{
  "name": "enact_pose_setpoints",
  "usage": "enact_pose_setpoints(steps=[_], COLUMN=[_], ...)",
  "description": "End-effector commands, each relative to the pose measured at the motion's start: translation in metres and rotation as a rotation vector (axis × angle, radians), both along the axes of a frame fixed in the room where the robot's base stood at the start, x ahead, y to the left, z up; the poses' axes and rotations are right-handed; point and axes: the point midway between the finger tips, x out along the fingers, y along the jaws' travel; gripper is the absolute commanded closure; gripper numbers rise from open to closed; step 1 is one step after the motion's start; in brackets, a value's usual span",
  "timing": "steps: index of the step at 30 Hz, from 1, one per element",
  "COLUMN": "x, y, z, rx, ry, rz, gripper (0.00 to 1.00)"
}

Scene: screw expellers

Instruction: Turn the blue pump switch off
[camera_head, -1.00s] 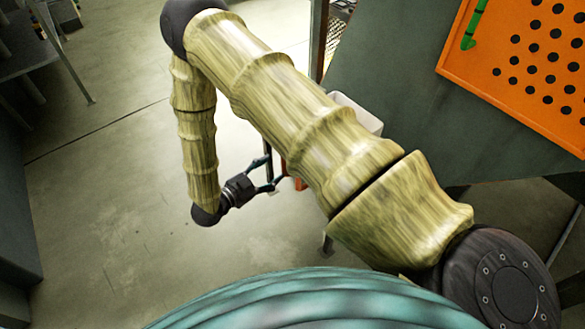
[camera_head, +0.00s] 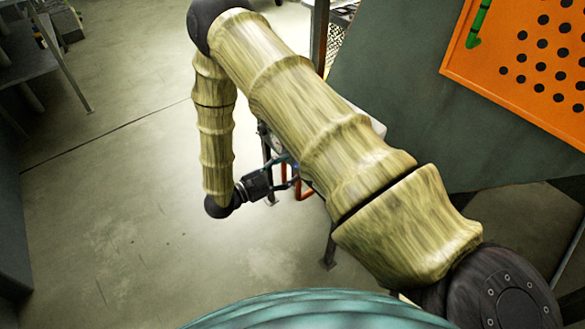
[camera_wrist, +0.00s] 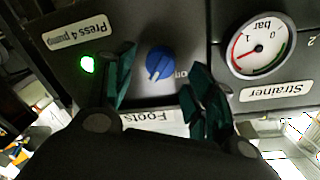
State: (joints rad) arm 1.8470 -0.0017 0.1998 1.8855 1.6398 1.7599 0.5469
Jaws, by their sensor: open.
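The blue pump switch (camera_wrist: 160,62) is a round knob on a dark panel (camera_wrist: 155,25) in the wrist view. It sits between my gripper's two fingers (camera_wrist: 157,85), which stand apart with a gap on each side of the knob. Part of a word ending in "on" shows beside it. A green lamp (camera_wrist: 88,65) glows left of the knob, near the label "Press 4 pump" (camera_wrist: 77,32). In the head view my gripper (camera_head: 290,178) points right, and my arm hides most of the panel.
A pressure gauge (camera_wrist: 262,45) marked "bar" is right of the knob, above a "Strainer" label (camera_wrist: 275,91). A "Foots" label (camera_wrist: 158,117) lies below the knob. In the head view an orange perforated board (camera_head: 520,75) stands at upper right. Open floor (camera_head: 110,210) lies left.

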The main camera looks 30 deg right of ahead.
Motion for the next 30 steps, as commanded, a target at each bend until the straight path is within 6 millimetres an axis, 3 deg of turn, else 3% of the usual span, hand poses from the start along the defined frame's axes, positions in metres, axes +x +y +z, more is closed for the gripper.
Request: enact_pose_setpoints(steps=[6, 16, 17, 24, 30], x=[0.000, 0.000, 0.000, 0.000, 0.000], y=[-0.017, -0.020, -0.020, -0.020, -0.020], z=[0.000, 0.000, 0.000, 0.000, 0.001], rx=[0.001, 0.000, 0.000, 0.000, 0.000], ry=[-0.001, 0.000, 0.000, 0.000, 0.006], rz=[0.000, 0.001, 0.001, 0.001, 0.001], gripper=[0.45, 0.45, 0.47, 0.90, 0.91])
